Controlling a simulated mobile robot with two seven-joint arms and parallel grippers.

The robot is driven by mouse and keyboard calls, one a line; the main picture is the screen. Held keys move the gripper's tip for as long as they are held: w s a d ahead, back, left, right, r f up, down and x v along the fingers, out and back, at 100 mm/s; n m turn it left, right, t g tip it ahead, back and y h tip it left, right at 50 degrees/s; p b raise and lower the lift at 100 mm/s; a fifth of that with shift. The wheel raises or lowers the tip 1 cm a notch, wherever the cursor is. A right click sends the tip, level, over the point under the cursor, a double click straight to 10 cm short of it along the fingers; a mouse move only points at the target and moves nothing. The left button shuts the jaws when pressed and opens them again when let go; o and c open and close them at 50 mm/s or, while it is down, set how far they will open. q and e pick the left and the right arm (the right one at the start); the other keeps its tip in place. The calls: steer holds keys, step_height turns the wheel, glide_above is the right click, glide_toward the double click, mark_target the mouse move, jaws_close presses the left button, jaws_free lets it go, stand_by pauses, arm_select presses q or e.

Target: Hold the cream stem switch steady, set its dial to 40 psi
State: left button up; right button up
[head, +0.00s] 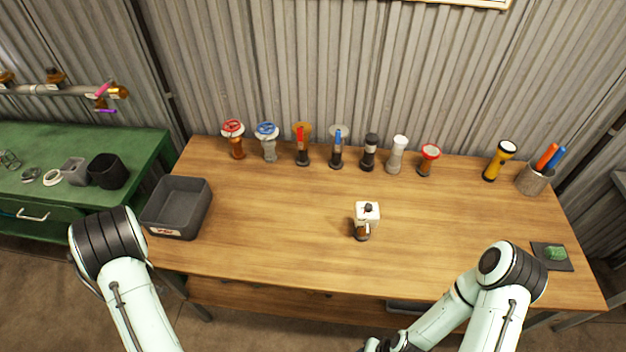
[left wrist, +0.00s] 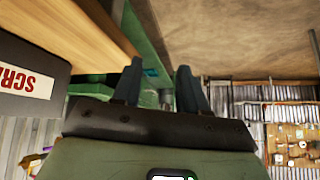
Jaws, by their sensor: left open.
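The cream stem switch (head: 367,212) stands upright near the middle of the wooden table. It has a pale box-shaped head, a dark knob on top and a brown and dark base. Its dial markings are too small to read. My left gripper (left wrist: 158,85) shows in the left wrist view with two dark fingers apart and nothing between them. In the head view the left arm is at the lower left, off the table's front edge, and its gripper is out of frame. My right arm is at the lower right; its gripper is at the bottom edge, too cut off to judge.
Several valves and fittings, including a red-wheeled valve (head: 233,138) and a blue-wheeled valve (head: 267,140), line the table's back. A grey bin (head: 178,232) is at the left, labelled in the wrist view. A flashlight (head: 498,161) and pen cup (head: 533,181) stand right. The table around the switch is clear.

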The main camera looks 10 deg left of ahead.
arm_select(q)
steer(key=w+a+r+t+y, duration=0.25)
steer(key=w+r, duration=0.25)
steer(key=r, duration=0.4)
steer(key=w+a+r+t+y, duration=0.1)
steer(key=w+a+r+t, duration=0.1)
steer(key=w+a+r, duration=0.45)
steer(key=w+d+r+n+t+h, duration=0.2)
steer(key=w+d+r, duration=0.4)
steer(key=w+d, duration=0.4)
steer(key=w+d+f+n+h, duration=0.1)
steer(key=w+d+n+h, duration=0.4)
steer(key=d, duration=0.9)
steer(key=n+g+h, duration=0.6)
steer(key=n, duration=0.1)
glide_toward(368, 208)
steer(key=shift+w+x, duration=0.15)
steer(key=shift+x, duration=0.55)
steer(key=shift+w+x, duration=0.2)
steer(key=shift+x, duration=0.5)
